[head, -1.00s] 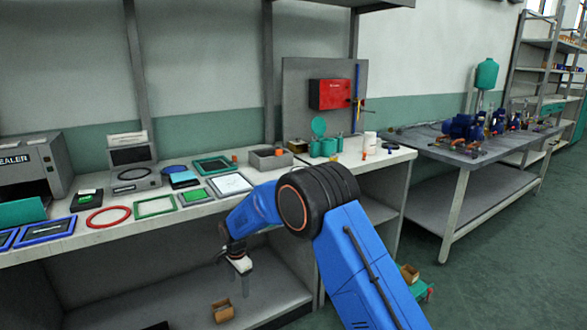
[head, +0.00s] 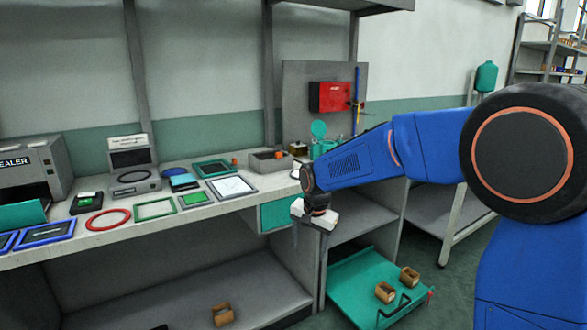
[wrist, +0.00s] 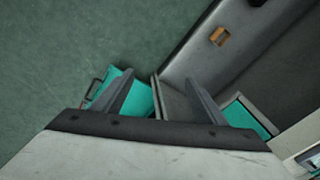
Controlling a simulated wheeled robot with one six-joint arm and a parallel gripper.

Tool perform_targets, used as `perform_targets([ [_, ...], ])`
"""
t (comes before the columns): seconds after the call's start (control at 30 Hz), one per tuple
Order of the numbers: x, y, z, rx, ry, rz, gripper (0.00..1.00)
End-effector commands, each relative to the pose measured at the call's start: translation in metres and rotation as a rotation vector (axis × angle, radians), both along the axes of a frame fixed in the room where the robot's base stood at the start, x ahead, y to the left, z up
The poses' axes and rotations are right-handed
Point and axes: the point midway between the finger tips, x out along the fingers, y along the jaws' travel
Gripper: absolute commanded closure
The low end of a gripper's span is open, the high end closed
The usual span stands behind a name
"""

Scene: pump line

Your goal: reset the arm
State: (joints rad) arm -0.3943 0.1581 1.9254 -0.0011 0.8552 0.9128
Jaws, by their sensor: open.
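My gripper (head: 312,226) hangs from my blue arm just in front of the workbench (head: 120,241), near its right end. Its fingers point down and hold nothing. In the wrist view my gripper (wrist: 164,98) shows two dark fingers spread apart with nothing between them.
A teal drawer front (head: 280,213) is under the benchtop. A red ring (head: 108,219) and several frames lie on the bench. A brown block (head: 222,314) sits on the lower shelf.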

Motion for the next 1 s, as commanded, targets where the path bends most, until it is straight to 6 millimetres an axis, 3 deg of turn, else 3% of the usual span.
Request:
perform_targets([
  [0.2, -0.042, -0.052, 0.036, -0.013, -0.039, 0.063, 0.35],
  [0.5, -0.106, -0.113, 0.067, -0.042, -0.088, 0.155, 0.35],
  [1.0, -0.226, -0.190, 0.085, -0.112, -0.166, 0.304, 0.35],
])
